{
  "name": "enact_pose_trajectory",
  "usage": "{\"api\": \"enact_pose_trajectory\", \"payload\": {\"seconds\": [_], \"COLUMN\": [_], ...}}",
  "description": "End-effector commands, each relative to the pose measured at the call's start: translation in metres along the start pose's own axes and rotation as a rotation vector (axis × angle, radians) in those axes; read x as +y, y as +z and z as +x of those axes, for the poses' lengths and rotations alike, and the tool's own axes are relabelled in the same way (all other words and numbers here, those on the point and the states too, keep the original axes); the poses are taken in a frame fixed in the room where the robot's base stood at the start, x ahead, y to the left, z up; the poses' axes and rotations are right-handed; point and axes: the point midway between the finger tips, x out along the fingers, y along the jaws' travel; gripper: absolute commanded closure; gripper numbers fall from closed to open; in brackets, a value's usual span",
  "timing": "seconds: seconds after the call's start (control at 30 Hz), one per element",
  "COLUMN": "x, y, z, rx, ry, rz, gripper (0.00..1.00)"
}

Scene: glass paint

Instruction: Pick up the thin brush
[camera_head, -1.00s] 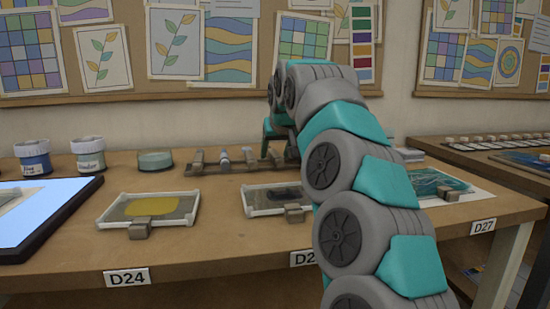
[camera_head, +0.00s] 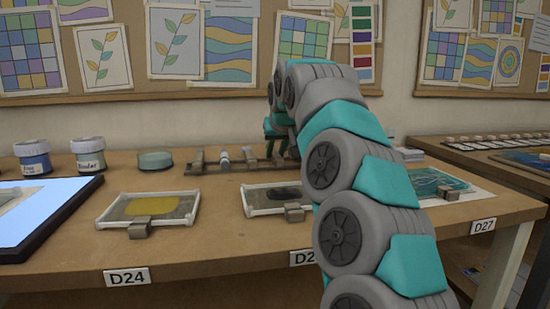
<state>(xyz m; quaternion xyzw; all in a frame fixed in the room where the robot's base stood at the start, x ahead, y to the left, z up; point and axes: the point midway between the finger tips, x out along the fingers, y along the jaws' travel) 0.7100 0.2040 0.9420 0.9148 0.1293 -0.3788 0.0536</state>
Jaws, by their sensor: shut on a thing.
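A low wooden brush rack (camera_head: 208,168) stands at the back of the table. Several small things rest across it, among them a pale-ended handle (camera_head: 225,158). My gripper (camera_head: 277,148) is at the rack's right end, small and partly hidden by my own arm. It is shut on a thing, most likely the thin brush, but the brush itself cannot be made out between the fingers. Whether it still touches the rack cannot be told.
Two framed glass panels, one with yellow paint (camera_head: 155,208) and one with dark paint (camera_head: 275,198), lie in front of the rack. A teal panel (camera_head: 435,182) lies at right.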

Motion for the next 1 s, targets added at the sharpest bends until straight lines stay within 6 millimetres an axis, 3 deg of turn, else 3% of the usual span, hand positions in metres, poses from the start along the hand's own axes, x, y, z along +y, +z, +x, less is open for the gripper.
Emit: {"api": "enact_pose_trajectory", "payload": {"seconds": [0.37, 1.0], "x": [0.0, 0.001], "y": [-0.002, -0.023], "z": [-0.002, -0.022], "rx": [-0.001, 0.002], "ry": [0.0, 0.002], "rz": [0.001, 0.001], "gripper": [1.0, 1.0]}}
